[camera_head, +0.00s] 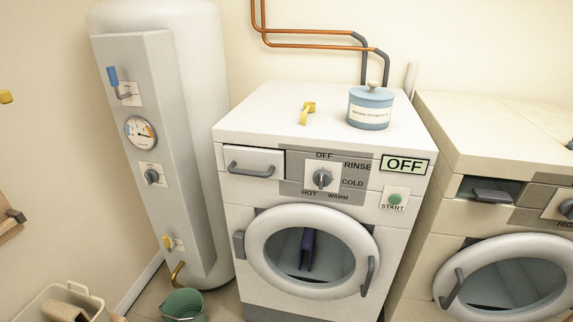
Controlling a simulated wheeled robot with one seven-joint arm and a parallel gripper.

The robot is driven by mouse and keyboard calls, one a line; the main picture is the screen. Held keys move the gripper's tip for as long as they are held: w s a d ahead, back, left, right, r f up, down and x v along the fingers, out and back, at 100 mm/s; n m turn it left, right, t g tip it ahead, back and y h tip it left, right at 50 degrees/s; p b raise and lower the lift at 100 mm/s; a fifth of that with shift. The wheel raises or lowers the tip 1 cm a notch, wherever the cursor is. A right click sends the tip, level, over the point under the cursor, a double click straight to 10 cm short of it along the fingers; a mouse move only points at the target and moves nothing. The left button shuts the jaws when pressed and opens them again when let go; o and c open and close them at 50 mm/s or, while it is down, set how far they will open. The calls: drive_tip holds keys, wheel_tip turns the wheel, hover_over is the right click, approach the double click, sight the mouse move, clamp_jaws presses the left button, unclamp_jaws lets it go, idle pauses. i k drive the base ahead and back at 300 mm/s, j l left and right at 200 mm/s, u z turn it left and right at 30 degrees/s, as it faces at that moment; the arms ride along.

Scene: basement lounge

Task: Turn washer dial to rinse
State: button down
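The white washer (228,222) stands in the middle of the view. Its dark grey dial (322,179) sits on a pale square plate in the grey control panel. Around the dial are the labels OFF above, RINSE at upper right, COLD at right, WARM at lower right and HOT at lower left. The display (404,165) right of the panel reads OFF. The dial's pointer is too small to read surely. A green START button (394,199) is below the display. My gripper is not in view, and nothing covers the dial.
The round washer door (262,255) looks closed, with something dark behind its glass. A blue powder tub (369,107) and a yellow item (308,112) sit on top. A boiler (205,150) stands left, a second machine (480,135) right, a green bucket (183,306) on the floor.

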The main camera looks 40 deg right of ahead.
sight(321, 178)
drive_tip(key=i+j+z, duration=0.2)
drive_tip(key=j, duration=0.2)
drive_tip(key=j+z, duration=0.2)
drive_tip(key=j, duration=0.15)
drive_tip(key=i+j+z, duration=0.2)
drive_tip(key=j, duration=0.25)
drive_tip(key=k+l, duration=0.05)
drive_tip(key=k, duration=0.05)
